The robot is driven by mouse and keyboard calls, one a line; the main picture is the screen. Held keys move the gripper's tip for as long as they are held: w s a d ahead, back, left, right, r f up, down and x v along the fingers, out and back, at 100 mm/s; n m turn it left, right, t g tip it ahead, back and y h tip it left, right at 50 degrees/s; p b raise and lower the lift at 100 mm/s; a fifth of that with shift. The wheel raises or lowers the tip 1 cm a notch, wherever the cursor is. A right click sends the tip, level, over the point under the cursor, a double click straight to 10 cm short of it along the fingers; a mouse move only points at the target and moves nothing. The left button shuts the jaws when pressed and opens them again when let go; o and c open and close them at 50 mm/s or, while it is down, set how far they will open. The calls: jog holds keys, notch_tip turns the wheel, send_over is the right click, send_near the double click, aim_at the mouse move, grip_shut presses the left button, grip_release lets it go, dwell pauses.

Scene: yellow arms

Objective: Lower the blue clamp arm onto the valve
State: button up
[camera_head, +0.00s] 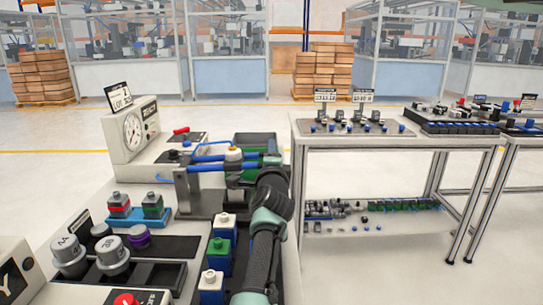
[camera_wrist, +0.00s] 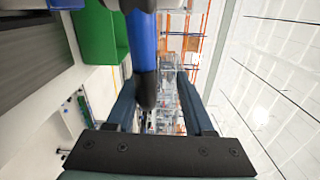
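The blue clamp arm (camera_head: 208,167) runs roughly level from a grey stand toward my gripper in the head view. In the wrist view the blue clamp arm (camera_wrist: 144,42) comes down from the top and ends in a dark rounded handle (camera_wrist: 146,90). My gripper (camera_wrist: 157,85) is open, one finger on each side of this handle. In the head view my gripper (camera_head: 271,160) is partly hidden by my wrist. A white piece with an orange top (camera_head: 233,154), possibly the valve, is beside the blue bars.
A green bin (camera_head: 254,141) is behind the clamp; it also shows in the wrist view (camera_wrist: 96,34). A gauge box (camera_head: 134,132) stands at the back left. Grey cylinders (camera_head: 70,258) and blocks (camera_head: 118,205) are at the left. A parts table (camera_head: 350,142) stands at the right.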

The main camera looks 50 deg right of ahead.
jog(key=shift+s+a+r, duration=0.1)
jog(key=shift+s+a+p, duration=0.3)
jog(key=shift+a+p, duration=0.1)
jog(key=shift+p, duration=0.5)
jog(key=p+v, duration=1.1)
jog(key=shift+s+a, duration=0.3)
